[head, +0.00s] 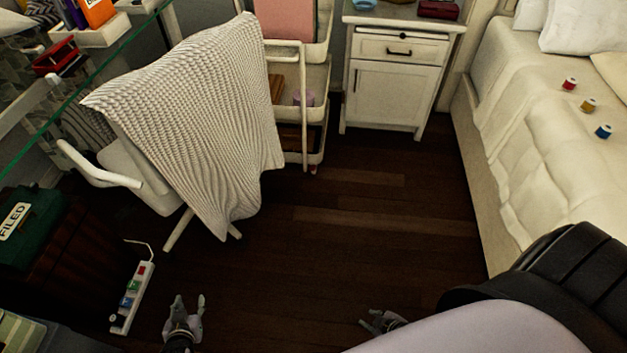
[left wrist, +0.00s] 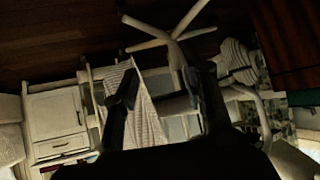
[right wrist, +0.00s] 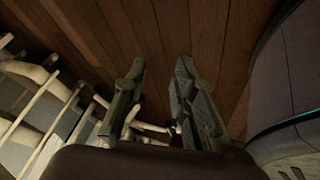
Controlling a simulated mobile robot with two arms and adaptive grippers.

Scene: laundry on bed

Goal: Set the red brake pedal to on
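A tiny red part (head: 313,170), which looks like the brake pedal, sits low at the front right wheel of the white rolling cart (head: 304,110) in the head view. It is too small to tell its position. I cannot make it out in either wrist view. My left gripper (head: 187,305) is open and empty above the floor at the bottom of the head view; its spread fingers show in the left wrist view (left wrist: 165,85). My right gripper (head: 374,318) is open and empty further right; its parted fingers show in the right wrist view (right wrist: 160,65). Both are well apart from the cart.
A white chair (head: 110,168) draped with a knitted blanket (head: 190,110) stands left of the cart. A white nightstand (head: 391,90) and the bed (head: 500,120) are to the right. A power strip (head: 133,298) lies at left. The dark floor (head: 350,230) between is clear.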

